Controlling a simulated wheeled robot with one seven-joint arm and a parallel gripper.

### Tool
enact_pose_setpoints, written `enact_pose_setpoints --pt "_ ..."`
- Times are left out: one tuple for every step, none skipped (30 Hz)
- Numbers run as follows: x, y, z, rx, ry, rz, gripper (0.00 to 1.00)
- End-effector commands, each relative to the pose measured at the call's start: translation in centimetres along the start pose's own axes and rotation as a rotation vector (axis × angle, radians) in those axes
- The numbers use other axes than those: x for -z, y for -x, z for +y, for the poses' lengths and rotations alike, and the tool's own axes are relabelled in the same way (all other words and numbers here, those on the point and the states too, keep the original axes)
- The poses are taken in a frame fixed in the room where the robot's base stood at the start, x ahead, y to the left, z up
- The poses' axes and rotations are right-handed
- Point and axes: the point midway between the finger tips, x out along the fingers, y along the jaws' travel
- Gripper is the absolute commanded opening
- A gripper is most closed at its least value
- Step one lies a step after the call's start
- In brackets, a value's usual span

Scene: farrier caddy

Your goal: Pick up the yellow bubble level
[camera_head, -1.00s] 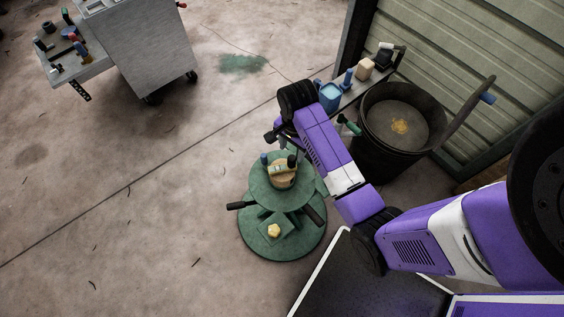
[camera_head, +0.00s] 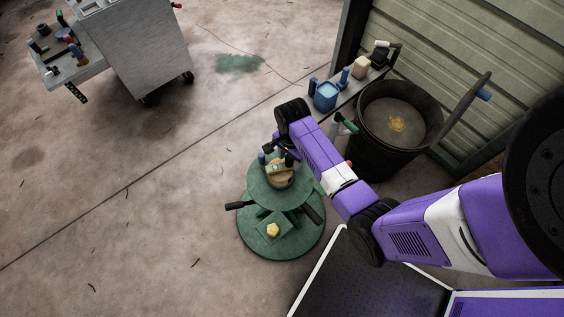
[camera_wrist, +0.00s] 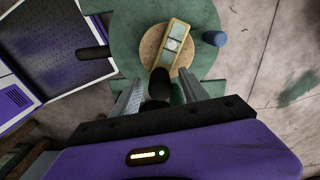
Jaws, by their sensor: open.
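The yellow bubble level (camera_wrist: 166,57) lies on a round wooden block on top of the green caddy (camera_wrist: 125,35) in the wrist view. It has a pale middle part and greenish sections. In the head view the level (camera_head: 277,168) is small, on the caddy's upper disc (camera_head: 297,199). My gripper (camera_wrist: 160,80) is open, its two fingers apart, just short of the level's near end. A dark upright cylinder (camera_wrist: 159,84) shows between the fingers, close to the level. In the head view my gripper (camera_head: 277,148) is just behind and above the block, partly hidden by my wrist.
A blue upright piece (camera_wrist: 215,38) stands right of the wooden block. Dark handles (camera_head: 236,205) stick out from the caddy's sides. A yellow piece (camera_head: 272,230) lies on its lower level. A black bucket (camera_head: 374,155) and a bench with blue containers (camera_head: 325,96) stand to the right.

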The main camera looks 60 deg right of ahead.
Motion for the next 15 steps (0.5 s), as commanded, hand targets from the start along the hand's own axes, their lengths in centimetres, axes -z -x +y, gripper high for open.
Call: enact_pose_setpoints --pt "0.00 0.02 -0.02 0.000 0.000 0.000 0.52" --pt "0.00 0.03 -0.02 0.000 0.000 0.000 0.52" --pt "0.00 0.03 -0.02 0.000 0.001 0.000 0.50" --pt "0.00 0.04 -0.02 0.000 0.001 0.000 0.44" --pt "0.00 0.04 -0.02 0.000 0.001 0.000 0.39" --pt "-0.01 0.04 -0.02 0.000 0.001 0.000 0.31" --pt "-0.01 0.04 -0.02 0.000 0.001 0.000 0.25" --pt "-0.01 0.05 -0.02 0.000 0.001 0.000 0.19" --pt "-0.01 0.05 -0.02 0.000 0.001 0.000 0.11" --pt "-0.01 0.05 -0.02 0.000 0.001 0.000 0.05" --pt "-0.01 0.05 -0.02 0.000 0.001 0.000 0.00" --pt "-0.01 0.05 -0.02 0.000 0.001 0.000 0.00" --pt "-0.01 0.05 -0.02 0.000 0.001 0.000 0.00" --pt "-0.01 0.05 -0.02 0.000 0.001 0.000 0.00" --pt "-0.01 0.06 -0.02 0.000 0.001 0.000 0.00"
